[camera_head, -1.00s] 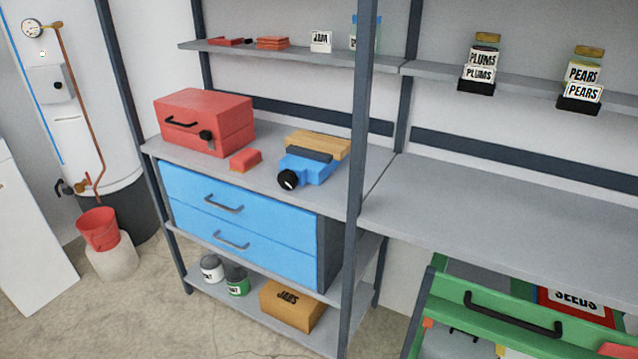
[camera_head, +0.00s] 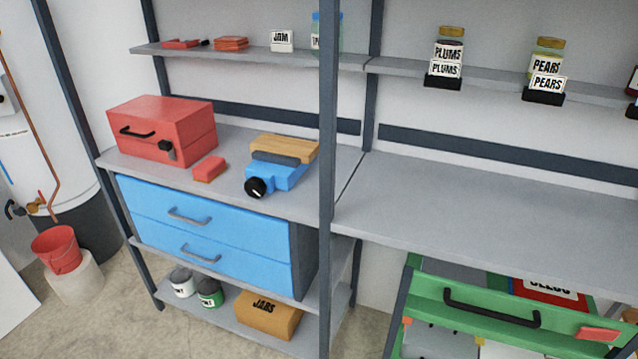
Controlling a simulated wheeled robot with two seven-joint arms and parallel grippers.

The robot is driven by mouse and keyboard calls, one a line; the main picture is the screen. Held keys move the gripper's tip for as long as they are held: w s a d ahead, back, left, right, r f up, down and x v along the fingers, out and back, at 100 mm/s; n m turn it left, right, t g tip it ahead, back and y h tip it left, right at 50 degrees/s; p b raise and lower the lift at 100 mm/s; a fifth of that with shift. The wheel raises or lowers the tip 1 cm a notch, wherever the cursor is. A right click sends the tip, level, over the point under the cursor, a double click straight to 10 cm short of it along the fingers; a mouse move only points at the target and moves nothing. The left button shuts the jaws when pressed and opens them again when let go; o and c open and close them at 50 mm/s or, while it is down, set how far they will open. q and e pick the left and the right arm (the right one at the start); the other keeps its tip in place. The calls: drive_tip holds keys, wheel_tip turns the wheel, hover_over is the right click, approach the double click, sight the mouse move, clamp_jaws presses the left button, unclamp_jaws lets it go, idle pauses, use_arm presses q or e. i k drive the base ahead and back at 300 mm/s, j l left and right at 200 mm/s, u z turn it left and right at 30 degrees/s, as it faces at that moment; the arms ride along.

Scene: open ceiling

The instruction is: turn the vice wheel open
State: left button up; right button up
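A blue vice (camera_head: 277,178) sits on the grey workbench in the head view, to the left of the dark upright post. Its round black wheel (camera_head: 257,187) with a white mark is on its front, facing me. A grey jaw part and a wooden board (camera_head: 285,147) show at the top of the vice; I cannot tell whether the jaws are closed on the board. Neither of my grippers is in view.
A red toolbox (camera_head: 162,130) and a small red block (camera_head: 209,169) stand left of the vice. Blue drawers (camera_head: 205,233) are below. A dark post (camera_head: 327,200) rises close on the vice's right. The right bench top (camera_head: 480,200) is clear. A green open crate (camera_head: 480,315) is lower right.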

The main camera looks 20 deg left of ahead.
sight(255, 186)
drive_tip(key=j+z, duration=0.35)
drive_tip(key=j, duration=0.15)
drive_tip(key=j+z, duration=0.35)
drive_tip(key=k+j+z, duration=0.1)
drive_tip(key=j+z, duration=0.25)
drive_tip(key=j, duration=0.2)
drive_tip(key=k+j+z, duration=0.15)
drive_tip(key=j+z, duration=0.2)
drive_tip(key=k+j, duration=0.15)
drive_tip(key=j, duration=0.25)
drive_tip(key=k+j+z, duration=0.1)
drive_tip(key=j, duration=0.3)
drive_tip(key=k+j, duration=0.25)
drive_tip(key=j, duration=0.15)
drive_tip(key=k+j+z, duration=0.1)
drive_tip(key=j, duration=0.3)
drive_tip(key=k+j, duration=0.25)
drive_tip(key=j, duration=0.15)
drive_tip(key=k+j+z, duration=0.1)
drive_tip(key=j, duration=0.3)
drive_tip(key=k+j, duration=0.3)
